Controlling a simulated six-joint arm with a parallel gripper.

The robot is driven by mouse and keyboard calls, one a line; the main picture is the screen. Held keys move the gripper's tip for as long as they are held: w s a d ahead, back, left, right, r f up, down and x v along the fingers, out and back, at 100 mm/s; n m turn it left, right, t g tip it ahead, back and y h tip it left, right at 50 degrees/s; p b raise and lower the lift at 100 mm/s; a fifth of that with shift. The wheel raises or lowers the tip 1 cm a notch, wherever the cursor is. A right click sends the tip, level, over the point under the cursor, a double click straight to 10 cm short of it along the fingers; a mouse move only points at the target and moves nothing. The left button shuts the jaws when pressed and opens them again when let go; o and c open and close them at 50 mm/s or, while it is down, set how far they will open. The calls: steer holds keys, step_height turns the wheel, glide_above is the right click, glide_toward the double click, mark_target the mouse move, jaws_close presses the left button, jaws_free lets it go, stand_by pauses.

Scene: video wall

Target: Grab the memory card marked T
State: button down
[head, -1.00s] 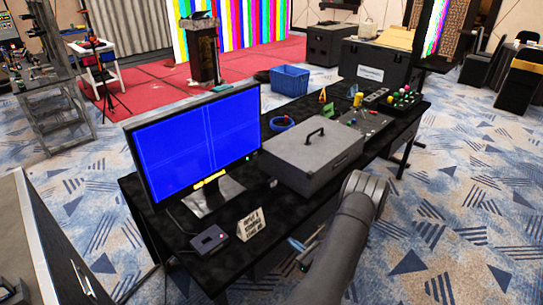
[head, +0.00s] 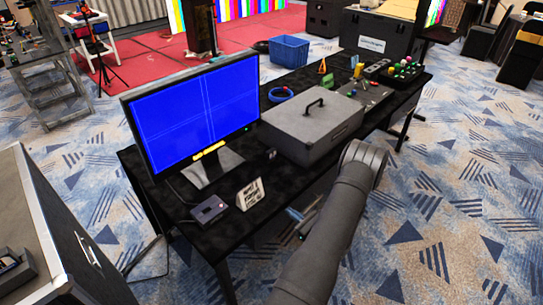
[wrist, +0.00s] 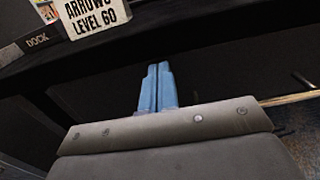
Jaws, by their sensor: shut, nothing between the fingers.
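No memory card with a readable T shows in either view. My gripper (wrist: 158,88) has blue fingers pressed together, with nothing between them. In the head view its blue fingers (head: 294,213) show beside the front edge of the black table, partly behind my arm. The wrist view shows a box marked DOCK (wrist: 38,42) at the upper left, above and left of the fingertips. A small multicoloured patch (wrist: 47,11) shows behind it, too cut off to identify. In the head view a dark box (head: 210,209) lies on the table below the monitor.
A white lettered sign (head: 250,193) stands at the table's front edge; it also shows in the wrist view (wrist: 92,14). A blue-screen monitor (head: 195,110) and a closed grey case (head: 312,128) stand behind. A large case (head: 60,225) fills the lower left. Patterned floor lies open at right.

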stand_by(0.3)
steer(key=c, duration=1.2)
jaws_free()
steer(key=shift+s, duration=0.1)
